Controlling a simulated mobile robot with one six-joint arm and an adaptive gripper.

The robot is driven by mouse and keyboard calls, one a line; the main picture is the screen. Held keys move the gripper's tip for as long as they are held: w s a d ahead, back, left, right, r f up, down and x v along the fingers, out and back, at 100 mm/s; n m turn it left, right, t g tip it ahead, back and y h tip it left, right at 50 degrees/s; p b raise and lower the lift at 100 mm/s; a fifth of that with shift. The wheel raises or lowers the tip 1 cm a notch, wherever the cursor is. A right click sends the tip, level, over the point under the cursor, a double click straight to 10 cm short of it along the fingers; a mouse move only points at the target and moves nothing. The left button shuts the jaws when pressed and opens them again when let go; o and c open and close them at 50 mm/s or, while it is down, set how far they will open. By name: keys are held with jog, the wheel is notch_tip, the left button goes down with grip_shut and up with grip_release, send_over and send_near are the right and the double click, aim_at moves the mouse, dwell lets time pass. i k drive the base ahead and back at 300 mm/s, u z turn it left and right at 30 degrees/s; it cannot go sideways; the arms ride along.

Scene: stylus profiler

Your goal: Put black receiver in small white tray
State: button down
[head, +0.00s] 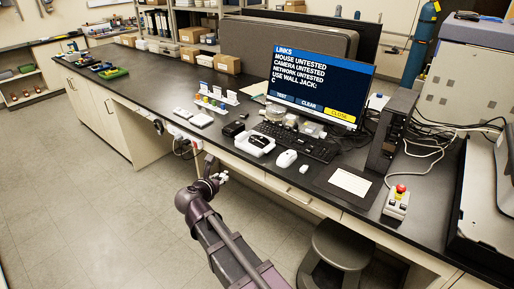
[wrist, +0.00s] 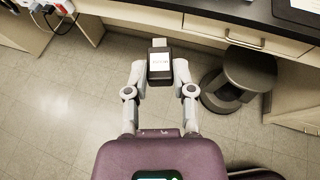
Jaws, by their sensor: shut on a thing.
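The black receiver (wrist: 160,66) is a small black block with a pale label and a silver plug end, seen in the wrist view. My gripper (wrist: 160,72) is shut on its sides, and the plug end points away from my wrist. In the head view my gripper (head: 219,178) is in front of the bench, over the floor; the receiver is too small to make out there. What looks like the small white tray (head: 249,149) lies on the bench left of the white mouse (head: 286,158), with a dark patch on its top.
A black keyboard (head: 299,141) and a monitor (head: 315,85) stand behind the tray. A small black box (head: 233,129) lies to its left. A round stool (wrist: 238,80) stands under the bench. The bench's front edge and drawers are close to my gripper.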

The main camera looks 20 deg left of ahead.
aim_at(243, 146)
jog(key=i, duration=0.95)
jog(key=z, duration=0.05)
